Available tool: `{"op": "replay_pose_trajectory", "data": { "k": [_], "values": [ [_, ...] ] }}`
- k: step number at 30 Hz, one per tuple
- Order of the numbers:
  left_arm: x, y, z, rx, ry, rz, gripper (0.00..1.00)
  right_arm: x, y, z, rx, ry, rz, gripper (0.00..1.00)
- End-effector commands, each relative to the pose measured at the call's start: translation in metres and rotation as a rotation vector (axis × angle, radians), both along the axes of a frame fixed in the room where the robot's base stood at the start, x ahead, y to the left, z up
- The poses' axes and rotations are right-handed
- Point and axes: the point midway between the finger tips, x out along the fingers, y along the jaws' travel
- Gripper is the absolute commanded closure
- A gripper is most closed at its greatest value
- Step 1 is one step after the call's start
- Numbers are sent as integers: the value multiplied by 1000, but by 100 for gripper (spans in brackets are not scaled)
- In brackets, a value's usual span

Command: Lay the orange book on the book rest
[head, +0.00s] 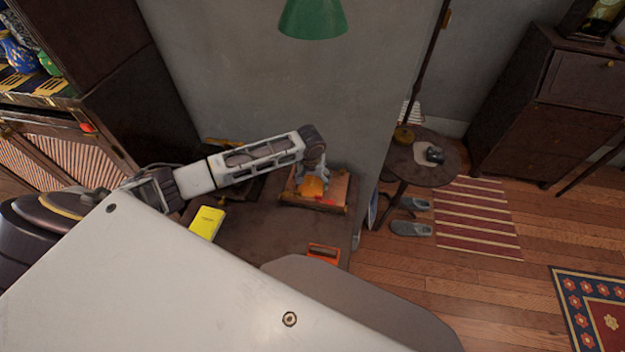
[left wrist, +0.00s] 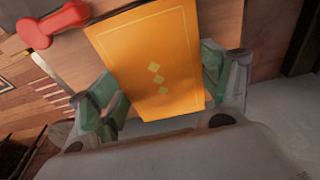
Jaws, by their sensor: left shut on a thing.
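The orange book (head: 311,188) is in my left gripper (head: 314,178) in the head view, over the wooden book rest (head: 338,196) on the dark desk. In the left wrist view the orange book (left wrist: 150,60), with small gold diamonds on its cover, sits between the green fingers of my left gripper (left wrist: 165,85). The gripper is shut on it. A wooden surface lies behind the book there. I cannot tell whether the book touches the rest. My right gripper is not in view.
A yellow book (head: 206,222) and an orange frame-like object (head: 323,253) lie on the desk (head: 265,235). A red object (left wrist: 52,25) is beside the book in the left wrist view. A green lampshade (head: 312,18) hangs above. A round side table (head: 425,165) stands at right.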

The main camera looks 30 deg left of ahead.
Motion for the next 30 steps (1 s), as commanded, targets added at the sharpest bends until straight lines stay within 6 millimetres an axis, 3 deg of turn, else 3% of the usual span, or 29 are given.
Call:
{"op": "replay_pose_trajectory", "data": {
  "k": [8,9,13,30],
  "values": [
    [0,0,-2,-1,0,0,49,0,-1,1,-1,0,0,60],
    [0,0,-2,-1,0,0,17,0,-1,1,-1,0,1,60],
    [0,0,-2,0,0,0,0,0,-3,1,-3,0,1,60],
    [0,0,3,0,0,0,0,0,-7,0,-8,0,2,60]
  ]
}}
